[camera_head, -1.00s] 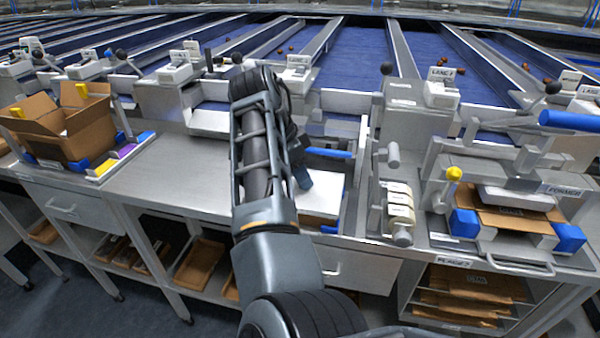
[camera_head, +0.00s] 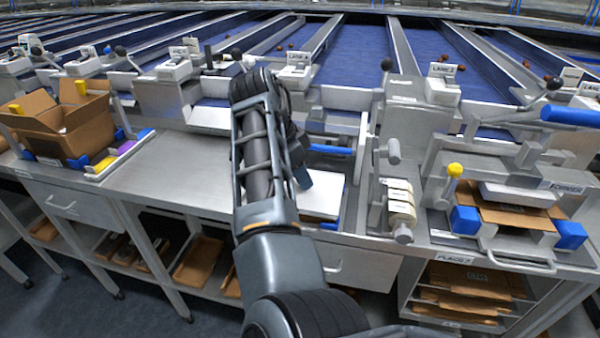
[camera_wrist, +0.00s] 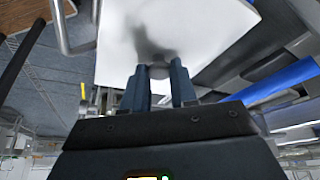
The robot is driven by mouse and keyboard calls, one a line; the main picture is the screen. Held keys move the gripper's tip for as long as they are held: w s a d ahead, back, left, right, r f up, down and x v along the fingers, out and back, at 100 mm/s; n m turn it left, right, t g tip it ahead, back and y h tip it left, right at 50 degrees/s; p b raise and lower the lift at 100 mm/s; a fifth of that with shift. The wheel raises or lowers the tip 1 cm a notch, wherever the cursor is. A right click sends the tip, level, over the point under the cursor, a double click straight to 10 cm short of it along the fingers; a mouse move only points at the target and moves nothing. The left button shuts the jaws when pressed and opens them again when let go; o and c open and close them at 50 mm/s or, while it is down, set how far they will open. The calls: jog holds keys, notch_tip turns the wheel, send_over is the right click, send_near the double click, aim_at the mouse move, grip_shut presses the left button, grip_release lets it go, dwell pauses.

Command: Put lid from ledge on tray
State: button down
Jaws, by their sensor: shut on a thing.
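My gripper (camera_wrist: 160,68) is shut on a small grey knob (camera_wrist: 158,72) in the wrist view. The knob stands in front of a broad white flat plate (camera_wrist: 205,35), which looks like the lid. A dark blurred shadow or reflection lies on the plate near the knob. In the head view, a white flat surface (camera_head: 322,205) shows at bench level just right of my arm; its left part is hidden. My arm hides most of the gripper there. I cannot tell the tray apart from the lid, nor whether the plate touches anything below.
The bench top (camera_head: 180,170) left of my arm is clear. An open cardboard box (camera_head: 62,135) stands at far left. A roll dispenser (camera_head: 400,208) and a forming station with a cardboard blank (camera_head: 515,215) stand at right. A blue bar (camera_head: 330,150) runs behind the white surface.

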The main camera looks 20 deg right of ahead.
jog(key=c, duration=0.8)
grip_release()
jog(key=shift+o, duration=0.3)
jog(key=o, duration=0.3)
jog(key=shift+r+p, duration=2.75)
jog(key=shift+r, duration=0.75)
jog(key=shift+f, duration=0.1)
